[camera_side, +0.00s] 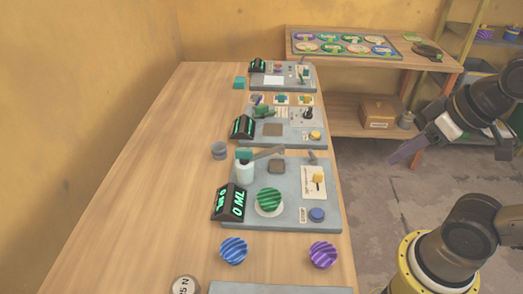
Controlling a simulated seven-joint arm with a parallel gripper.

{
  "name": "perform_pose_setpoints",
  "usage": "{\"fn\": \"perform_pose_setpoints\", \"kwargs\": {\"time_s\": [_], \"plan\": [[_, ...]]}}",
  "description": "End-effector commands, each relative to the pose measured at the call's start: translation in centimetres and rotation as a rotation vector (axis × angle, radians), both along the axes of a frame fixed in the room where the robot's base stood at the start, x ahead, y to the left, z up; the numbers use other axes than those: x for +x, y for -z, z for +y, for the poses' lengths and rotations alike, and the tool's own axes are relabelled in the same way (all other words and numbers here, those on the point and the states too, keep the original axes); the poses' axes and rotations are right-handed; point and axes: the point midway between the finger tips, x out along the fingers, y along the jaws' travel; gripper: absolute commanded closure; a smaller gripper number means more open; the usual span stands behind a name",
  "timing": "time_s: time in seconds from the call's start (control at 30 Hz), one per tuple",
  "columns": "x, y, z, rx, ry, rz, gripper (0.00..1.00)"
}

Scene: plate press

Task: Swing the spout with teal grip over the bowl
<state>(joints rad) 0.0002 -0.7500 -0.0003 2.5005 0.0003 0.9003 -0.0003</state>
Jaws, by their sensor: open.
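The spout (268,154) is a grey bar with a teal grip (244,154) near its left end, at a white cylinder (245,173) on the nearest grey board. The bar points right, toward the board's back edge. A green striped round thing, seemingly the bowl (269,198), sits on a pale round base nearer the camera; the spout is not over it. My gripper (402,152) is open and empty at the right, beyond the table's right edge and well apart from the spout and bowl. Its fingers overlap in this view.
A display reading 0 ML (230,202) stands left of the bowl. Blue (233,250) and purple (323,254) striped round things lie in front of the board (330,205). A grey cup (219,150) stands behind left. The table's left side is clear.

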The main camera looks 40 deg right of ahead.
Motion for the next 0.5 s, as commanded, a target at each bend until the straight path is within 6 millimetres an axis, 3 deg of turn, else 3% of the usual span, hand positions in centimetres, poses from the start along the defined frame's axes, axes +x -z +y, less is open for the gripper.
{"fn": "perform_pose_setpoints", "kwargs": {"time_s": [0.23,0.27,0.4,0.5], "plan": [[0.0,0.0,0.0,0.0,0.0,0.0,0.59],[0.0,0.0,0.0,0.0,0.0,0.0,0.53],[-0.5,0.1,0.0,-0.021,-0.042,0.025,0.53],[0.1,-2.3,0.0,-0.051,-0.097,0.013,0.53]]}}
